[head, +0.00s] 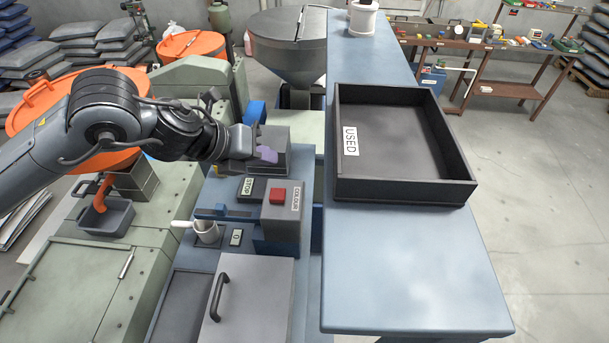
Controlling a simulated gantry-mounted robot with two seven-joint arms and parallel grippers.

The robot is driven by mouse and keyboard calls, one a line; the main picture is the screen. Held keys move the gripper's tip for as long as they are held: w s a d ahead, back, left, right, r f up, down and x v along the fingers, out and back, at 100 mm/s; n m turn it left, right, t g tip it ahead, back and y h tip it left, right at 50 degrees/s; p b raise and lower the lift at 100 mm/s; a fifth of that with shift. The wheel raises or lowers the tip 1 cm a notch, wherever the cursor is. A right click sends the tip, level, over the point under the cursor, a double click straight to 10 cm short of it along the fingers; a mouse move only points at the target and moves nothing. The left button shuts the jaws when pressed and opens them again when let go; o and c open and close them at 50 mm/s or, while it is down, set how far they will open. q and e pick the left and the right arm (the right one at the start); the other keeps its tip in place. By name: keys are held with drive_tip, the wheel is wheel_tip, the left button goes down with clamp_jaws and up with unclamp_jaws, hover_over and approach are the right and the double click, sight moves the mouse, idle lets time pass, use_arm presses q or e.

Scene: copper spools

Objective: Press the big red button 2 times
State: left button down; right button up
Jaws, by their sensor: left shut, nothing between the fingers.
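A square red button (278,194) sits on top of a grey box (281,225) whose label reads COLOUR, on the machine in the middle of the view. My left gripper (267,154) reaches in from the left, with purplish fingertips, and is shut and empty. In the picture it is beyond the red button and slightly to its left, apart from it. Its height above the machine is hard to tell. My right gripper is not in view.
A STOP plate (248,187) is just left of the button. A white-handled cup (206,232) stands nearer. A black tray marked USED (457,192) lies on the blue table (420,275) to the right. A grey block (273,140) stands behind the gripper.

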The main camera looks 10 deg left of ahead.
use_arm(q)
drive_tip(key=shift+w+d, duration=0.2)
drive_tip(key=shift+w, duration=0.25)
drive_tip(key=shift+f, duration=0.1)
drive_tip(key=b, duration=0.5)
hover_over(273, 195)
wheel_tip(273, 195, down, 7)
drive_tip(key=shift+f, duration=0.2)
drive_tip(key=shift+f+b, duration=0.6)
drive_tip(key=shift+f, duration=0.1)
idle(1.4)
drive_tip(key=shift+f+b, duration=0.3)
drive_tip(key=shift+b, duration=0.1)
